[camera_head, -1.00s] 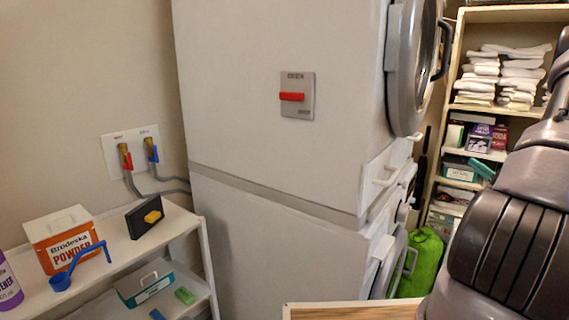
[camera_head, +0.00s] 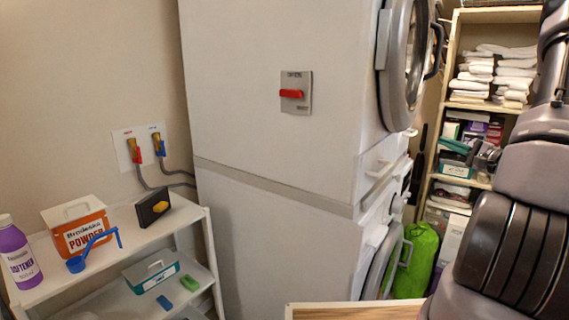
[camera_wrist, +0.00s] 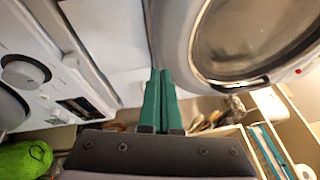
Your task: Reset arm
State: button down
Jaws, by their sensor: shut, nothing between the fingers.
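My gripper (camera_wrist: 160,78) shows in the wrist view with its two green fingers side by side, closed together and empty. It points toward the gap beside a round grey-rimmed door (camera_wrist: 188,45). In the head view, my gripper (camera_head: 456,147) appears small in front of the shelf unit at the right, partly hard to tell from the boxes behind. My dark arm fills the right edge of that view and hides part of the shelves.
Stacked white machines (camera_head: 270,160) with a red switch (camera_head: 292,93) fill the middle. A shelf unit (camera_head: 447,100) holds folded white towels (camera_head: 515,70). A white rack (camera_head: 190,221) at left holds a powder box (camera_head: 78,230) and softener bottle (camera_head: 18,255).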

jog(key=s+a+r+n+g+y, duration=0.1)
jog(key=s+a+r+n+g, duration=0.25)
jog(key=a, duration=0.45)
jog(key=s+a+r+n+g, duration=0.25)
jog(key=s+a+g, duration=0.2)
jog(key=a, duration=0.35)
jog(key=s+a+r+n+g+y, duration=0.1)
jog(key=s+a+r+n+g, duration=0.2)
jog(key=a, duration=0.5)
jog(key=s+a+r+h, duration=0.1)
jog(key=s+r+h, duration=0.2)
jog(key=s, duration=0.5)
jog(key=s+a+r+n+t+h, duration=0.1)
jog(key=s+r+h, duration=0.2)
jog(key=s+h, duration=0.3)
jog(key=shift+s+t+h, duration=0.3)
jog(key=shift+s, duration=0.8)
